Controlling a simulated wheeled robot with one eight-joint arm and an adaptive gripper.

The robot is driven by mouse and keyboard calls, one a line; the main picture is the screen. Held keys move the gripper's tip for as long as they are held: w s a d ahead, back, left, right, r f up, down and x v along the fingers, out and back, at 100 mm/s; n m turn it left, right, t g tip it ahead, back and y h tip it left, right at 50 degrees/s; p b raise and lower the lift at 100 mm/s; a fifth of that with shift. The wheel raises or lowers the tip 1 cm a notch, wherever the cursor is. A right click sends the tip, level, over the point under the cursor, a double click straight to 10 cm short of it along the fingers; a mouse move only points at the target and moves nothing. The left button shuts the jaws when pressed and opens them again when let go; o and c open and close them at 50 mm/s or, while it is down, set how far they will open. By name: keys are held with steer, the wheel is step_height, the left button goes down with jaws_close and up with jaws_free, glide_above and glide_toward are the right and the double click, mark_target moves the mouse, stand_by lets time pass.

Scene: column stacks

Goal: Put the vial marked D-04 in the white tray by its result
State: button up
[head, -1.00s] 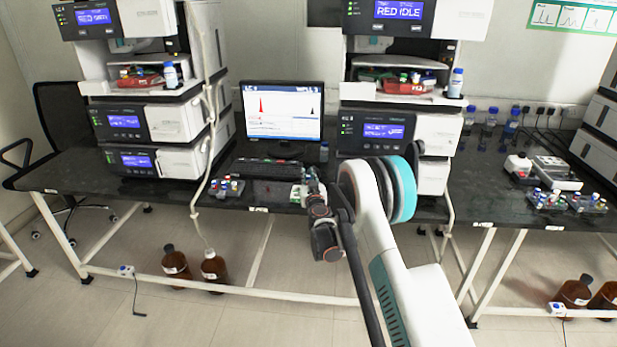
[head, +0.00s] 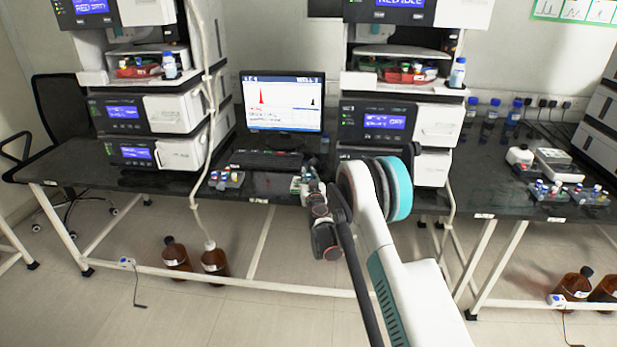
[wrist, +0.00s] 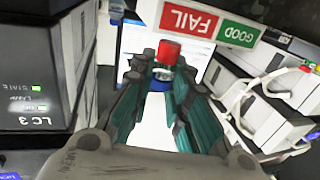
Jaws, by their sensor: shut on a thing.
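My gripper (wrist: 163,78) has teal-lined fingers and is shut on a small red-capped vial (wrist: 170,52), held at the fingertips. The fingers hide most of its body, and I cannot read any mark on it. A blue patch shows just under it. In the head view my gripper (head: 309,187) is low over the bench's front, below the monitor. A small white and green item (head: 296,184) is beside it, too small to make out. In the wrist view a red FAIL and green GOOD sign (wrist: 210,24) is just beyond the vial. I cannot make out the white tray clearly.
Instrument stacks rise on the left (head: 128,118) and right (head: 385,120). A rack of small vials (head: 227,179) sits to the left. More vial racks (head: 550,190) are on the right bench.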

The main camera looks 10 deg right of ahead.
steer(key=shift+f, duration=1.1)
stand_by(0.5)
steer(key=o, duration=0.8)
steer(key=shift+o, duration=0.2)
